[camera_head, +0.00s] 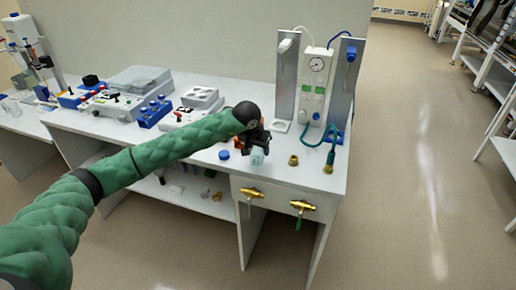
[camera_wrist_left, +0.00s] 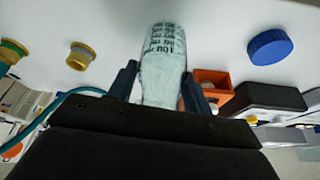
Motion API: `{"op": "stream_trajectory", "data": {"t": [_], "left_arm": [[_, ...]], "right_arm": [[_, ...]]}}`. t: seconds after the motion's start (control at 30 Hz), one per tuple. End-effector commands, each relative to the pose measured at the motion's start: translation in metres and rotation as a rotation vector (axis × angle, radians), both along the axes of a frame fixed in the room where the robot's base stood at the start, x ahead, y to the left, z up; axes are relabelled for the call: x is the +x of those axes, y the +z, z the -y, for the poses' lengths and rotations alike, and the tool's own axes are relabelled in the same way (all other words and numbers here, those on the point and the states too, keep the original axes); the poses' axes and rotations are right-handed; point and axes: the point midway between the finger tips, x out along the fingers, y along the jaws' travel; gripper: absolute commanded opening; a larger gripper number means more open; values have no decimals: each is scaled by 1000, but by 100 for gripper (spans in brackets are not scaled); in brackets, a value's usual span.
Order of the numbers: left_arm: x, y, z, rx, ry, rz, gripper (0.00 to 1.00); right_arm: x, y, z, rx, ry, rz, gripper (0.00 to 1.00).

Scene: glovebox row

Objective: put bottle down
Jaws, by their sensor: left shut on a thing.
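The bottle (camera_wrist_left: 162,60) is pale and whitish-green with dark lettering. In the left wrist view it sits between the two fingers of my left gripper (camera_wrist_left: 163,88), which is shut on it. In the head view the bottle (camera_head: 257,156) shows small below my left gripper (camera_head: 256,143), over the front part of the white table (camera_head: 308,178). I cannot tell whether its lower end touches the tabletop. My right gripper is in neither view.
A blue cap (camera_head: 224,155) lies left of the bottle, and a brass fitting (camera_head: 293,160) lies right of it. An orange-red box (camera_wrist_left: 212,85) is close to the gripper. A gauge panel (camera_head: 316,85) with a teal hose stands behind right. Brass valves (camera_head: 301,206) stick out from the table front.

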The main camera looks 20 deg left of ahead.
Motion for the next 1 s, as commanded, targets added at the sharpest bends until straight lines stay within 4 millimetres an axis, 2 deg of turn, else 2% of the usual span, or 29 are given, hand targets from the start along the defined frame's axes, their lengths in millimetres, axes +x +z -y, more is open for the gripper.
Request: {"op": "stream_trajectory", "data": {"t": [0.27, 0.3, 0.37, 0.4, 0.63, 0.9, 0.97, 1.0], "left_arm": [[0, -1, 0, 0, 0, 1, 23], [0, -1, 0, 0, 0, 0, 58], [0, -1, 0, 0, 0, 0, 70], [0, -1, 0, 0, 0, 0, 72], [0, -1, 0, 0, 0, 0, 72], [0, 1, 0, 0, 0, 0, 72], [0, 3, 0, 0, 0, 0, 72], [0, 3, 0, 0, 0, 0, 72]], "right_arm": [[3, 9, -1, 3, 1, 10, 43], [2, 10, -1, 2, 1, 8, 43], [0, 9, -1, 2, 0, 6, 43], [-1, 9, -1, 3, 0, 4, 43], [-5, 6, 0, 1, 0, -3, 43], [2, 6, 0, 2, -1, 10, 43], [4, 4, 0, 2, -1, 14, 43], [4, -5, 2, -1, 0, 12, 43]]}}
